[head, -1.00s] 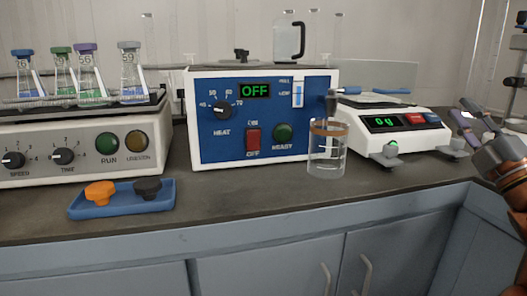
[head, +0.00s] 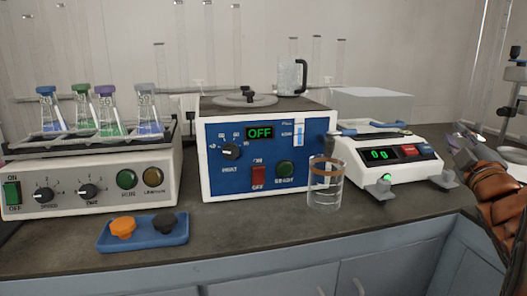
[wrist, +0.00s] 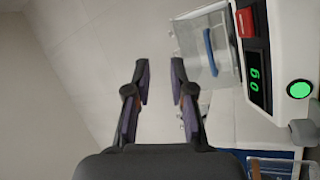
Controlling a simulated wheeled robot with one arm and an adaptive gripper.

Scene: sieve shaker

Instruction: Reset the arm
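My gripper shows at the right edge of the head view (head: 463,140), at the end of my arm, to the right of the balance and apart from it. In the wrist view its two fingers (wrist: 160,75) stand apart with nothing between them. The white balance (head: 390,160) has a lit green display, and a clear shield with a blue handle sits over its pan. The balance also shows at the right of the wrist view (wrist: 282,50), turned on its side.
A blue heating unit (head: 215,180) reads OFF, with a clear jug (head: 289,77) on top. An empty glass beaker (head: 325,193) stands before it. A shaker (head: 85,185) with several flasks stands left, behind a blue tray (head: 150,238) with orange and black knobs.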

